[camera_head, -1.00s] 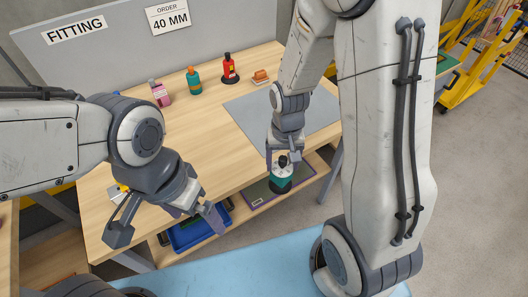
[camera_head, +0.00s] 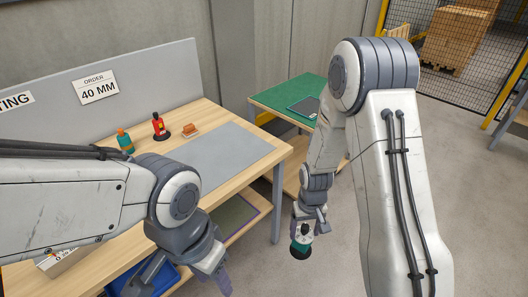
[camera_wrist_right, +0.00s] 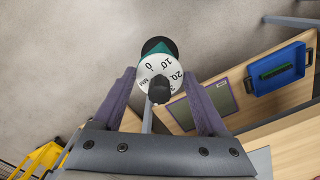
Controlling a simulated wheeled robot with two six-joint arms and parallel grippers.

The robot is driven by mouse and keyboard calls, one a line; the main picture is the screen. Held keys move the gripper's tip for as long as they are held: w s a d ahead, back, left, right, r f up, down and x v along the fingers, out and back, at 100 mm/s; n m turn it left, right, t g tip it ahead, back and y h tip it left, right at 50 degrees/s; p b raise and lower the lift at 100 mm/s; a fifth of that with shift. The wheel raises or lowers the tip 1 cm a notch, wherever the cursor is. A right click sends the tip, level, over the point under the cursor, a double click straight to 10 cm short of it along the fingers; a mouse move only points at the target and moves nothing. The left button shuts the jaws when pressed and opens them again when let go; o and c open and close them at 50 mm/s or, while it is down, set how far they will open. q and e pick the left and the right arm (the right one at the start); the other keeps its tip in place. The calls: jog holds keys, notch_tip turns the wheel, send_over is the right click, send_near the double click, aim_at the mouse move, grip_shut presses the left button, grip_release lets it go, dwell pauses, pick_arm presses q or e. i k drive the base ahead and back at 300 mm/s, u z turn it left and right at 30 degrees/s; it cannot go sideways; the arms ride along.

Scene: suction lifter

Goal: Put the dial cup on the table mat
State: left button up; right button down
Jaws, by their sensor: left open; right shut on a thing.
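The dial cup (camera_head: 301,247) has a white dial face with numbers, a black knob and a teal and black body. My right gripper (camera_head: 306,229) is shut on it and holds it in the air over the grey floor, right of the wooden table. In the right wrist view the dial cup (camera_wrist_right: 160,73) sits between the purple fingers, dial toward the camera. A plain grey mat (camera_head: 232,156) lies on the wooden table, and a smaller dark mat (camera_head: 305,107) lies on a green-topped table further back. My left gripper (camera_head: 216,275) is open and empty at the wooden table's front.
A blue tray (camera_wrist_right: 273,70) and a purple-edged panel (camera_wrist_right: 219,99) are on the lower shelf. Floor is free between the tables.

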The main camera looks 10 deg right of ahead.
aim_at(231, 141)
jog(key=z, duration=1.8)
jog(key=i, duration=1.6)
jog(key=u, duration=1.95)
